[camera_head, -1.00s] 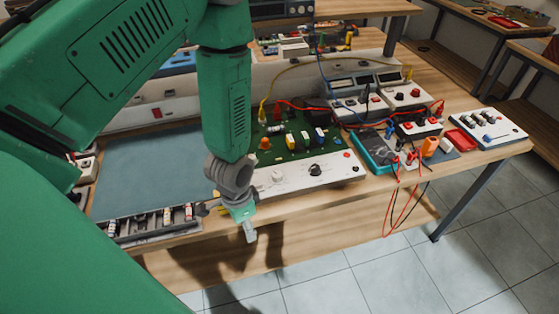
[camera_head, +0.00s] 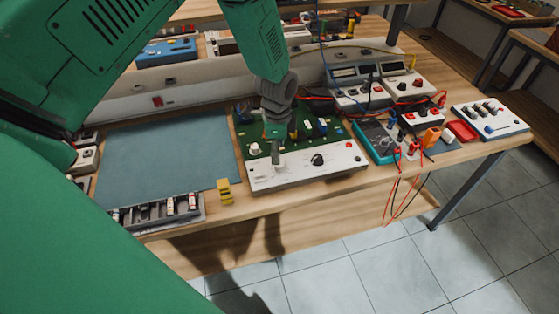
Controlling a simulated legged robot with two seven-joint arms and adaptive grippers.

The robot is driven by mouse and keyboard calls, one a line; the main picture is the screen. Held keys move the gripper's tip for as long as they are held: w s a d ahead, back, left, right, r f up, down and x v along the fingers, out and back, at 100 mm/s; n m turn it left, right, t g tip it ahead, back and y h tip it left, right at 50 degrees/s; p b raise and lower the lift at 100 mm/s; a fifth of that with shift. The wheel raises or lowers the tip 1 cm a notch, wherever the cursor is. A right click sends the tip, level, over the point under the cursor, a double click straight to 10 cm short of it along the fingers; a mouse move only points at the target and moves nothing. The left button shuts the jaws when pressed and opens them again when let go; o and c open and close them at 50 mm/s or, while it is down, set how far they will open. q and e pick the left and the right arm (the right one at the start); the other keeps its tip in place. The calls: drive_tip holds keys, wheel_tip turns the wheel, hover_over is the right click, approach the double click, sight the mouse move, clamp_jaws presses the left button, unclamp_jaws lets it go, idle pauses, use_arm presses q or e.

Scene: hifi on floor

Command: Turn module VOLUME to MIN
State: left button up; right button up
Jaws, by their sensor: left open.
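The module (camera_head: 338,161) is a green circuit board with a white front panel, lying near the table's front edge. A black knob (camera_head: 317,160) stands in the middle of the panel, with small red marks to its right. My left gripper (camera_head: 276,160) is open and points down over the panel's left part, to the left of the black knob. I cannot tell whether the fingers touch that knob. The panel's lettering is too small to read. My right gripper is not in view.
A blue-grey mat (camera_head: 165,165) and a parts tray (camera_head: 160,213) lie to the left. A yellow part (camera_head: 224,191) stands between tray and module. A teal multimeter (camera_head: 375,141) with loose red and black leads lies to the right. Meters (camera_head: 357,87) stand behind.

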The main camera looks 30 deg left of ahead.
sight(283, 165)
use_arm(q)
wheel_tip(283, 165, down, 4)
drive_tip(key=shift+f, duration=0.1)
drive_tip(key=shift+d+f, duration=0.25)
drive_tip(key=shift+d, duration=0.05)
drive_tip(key=shift+d+f, duration=0.1)
drive_tip(key=shift+d, duration=0.45)
drive_tip(key=shift+a+f, duration=0.1)
drive_tip(key=shift+a, duration=0.4)
clamp_jaws()
drive_tip(key=shift+a, duration=0.2)
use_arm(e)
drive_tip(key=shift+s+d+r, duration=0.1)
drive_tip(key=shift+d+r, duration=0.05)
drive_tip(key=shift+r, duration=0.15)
